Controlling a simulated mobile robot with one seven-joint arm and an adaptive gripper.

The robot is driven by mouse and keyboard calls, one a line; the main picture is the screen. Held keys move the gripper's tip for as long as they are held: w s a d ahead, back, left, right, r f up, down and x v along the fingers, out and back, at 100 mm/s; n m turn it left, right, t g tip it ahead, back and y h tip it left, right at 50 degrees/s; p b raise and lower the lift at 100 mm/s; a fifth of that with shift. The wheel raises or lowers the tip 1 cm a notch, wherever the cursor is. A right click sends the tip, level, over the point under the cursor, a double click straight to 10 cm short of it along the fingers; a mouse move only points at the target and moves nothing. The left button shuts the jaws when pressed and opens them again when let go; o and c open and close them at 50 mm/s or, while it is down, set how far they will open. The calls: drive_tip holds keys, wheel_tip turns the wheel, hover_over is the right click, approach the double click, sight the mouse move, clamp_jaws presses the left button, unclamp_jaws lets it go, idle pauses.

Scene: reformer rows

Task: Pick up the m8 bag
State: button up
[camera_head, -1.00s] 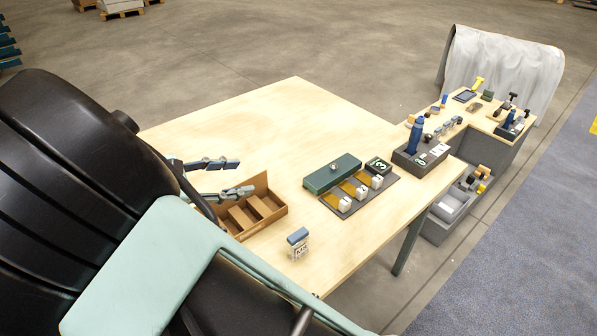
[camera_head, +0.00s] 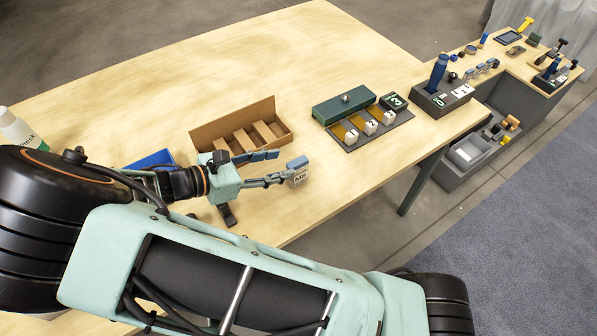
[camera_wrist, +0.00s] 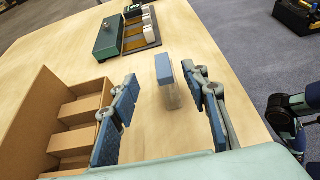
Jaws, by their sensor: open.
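The m8 bag (camera_head: 300,176) is a small clear bag with a blue top and an M8 label. It stands upright on the wooden table near the front edge. In the wrist view the bag (camera_wrist: 171,94) shows in the gap between my fingers, near their tips, apart from both pads. My gripper (camera_head: 280,167) is open and empty, its fingers reaching toward the bag from the left. It also shows in the wrist view (camera_wrist: 160,80), with blue pads on both fingers.
A cardboard tray with dividers (camera_head: 197,136) sits just behind my gripper. A blue bin (camera_head: 150,160) is left of it. A dark mat with numbered white blocks (camera_head: 352,146) and a green box (camera_head: 343,104) lies right. The table's left back is clear.

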sight(296, 162)
drive_tip(key=x, duration=0.6)
drive_tip(key=shift+d, duration=0.3)
drive_tip(key=shift+c, duration=0.3)
clamp_jaws()
